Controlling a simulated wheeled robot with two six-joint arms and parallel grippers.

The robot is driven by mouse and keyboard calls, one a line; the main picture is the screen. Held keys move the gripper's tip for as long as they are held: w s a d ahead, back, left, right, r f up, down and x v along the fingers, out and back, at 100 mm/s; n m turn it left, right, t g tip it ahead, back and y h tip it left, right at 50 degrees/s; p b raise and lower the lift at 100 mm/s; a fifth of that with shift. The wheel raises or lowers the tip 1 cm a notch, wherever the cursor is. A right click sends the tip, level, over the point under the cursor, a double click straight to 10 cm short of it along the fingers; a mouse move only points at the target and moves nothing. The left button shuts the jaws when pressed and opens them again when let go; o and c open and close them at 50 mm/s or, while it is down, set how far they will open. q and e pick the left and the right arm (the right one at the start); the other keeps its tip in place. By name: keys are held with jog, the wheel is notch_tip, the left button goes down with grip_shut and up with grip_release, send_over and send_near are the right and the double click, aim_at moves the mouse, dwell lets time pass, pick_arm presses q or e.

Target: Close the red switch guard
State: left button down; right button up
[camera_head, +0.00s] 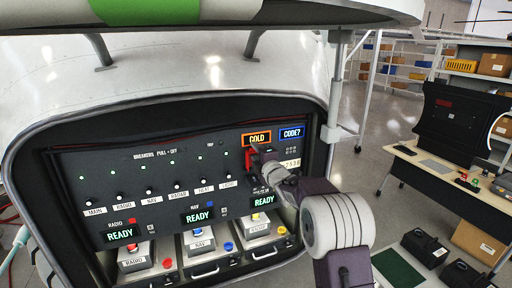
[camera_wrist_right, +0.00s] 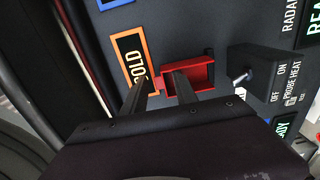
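The red switch guard (camera_head: 248,158) is on the black panel below the orange-framed COLD display (camera_head: 257,138), partly hidden by my right gripper (camera_head: 262,158). In the right wrist view the guard (camera_wrist_right: 200,73) looks like a hollow red box standing out from the panel, with its dark red inside showing. My right gripper (camera_wrist_right: 160,88) has its two dark fingers apart, with the tips at the guard. One finger overlaps the guard's near part; I cannot tell whether they touch. My left gripper is not in view.
A dark block with a metal toggle (camera_wrist_right: 242,76) marked PROBE HEAT is beside the guard. The CODE? display (camera_head: 291,133) is to the right. Knobs and READY displays fill the panel, with boxes (camera_head: 136,256) below. A table (camera_head: 440,170) stands at the right.

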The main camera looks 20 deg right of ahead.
jog(key=shift+s+a+r, duration=0.1)
jog(key=shift+a, duration=0.25)
jog(key=shift+c, duration=0.9)
jog(key=shift+a, duration=0.1)
jog(key=c, duration=0.5)
grip_shut()
jog(key=shift+r, duration=0.15)
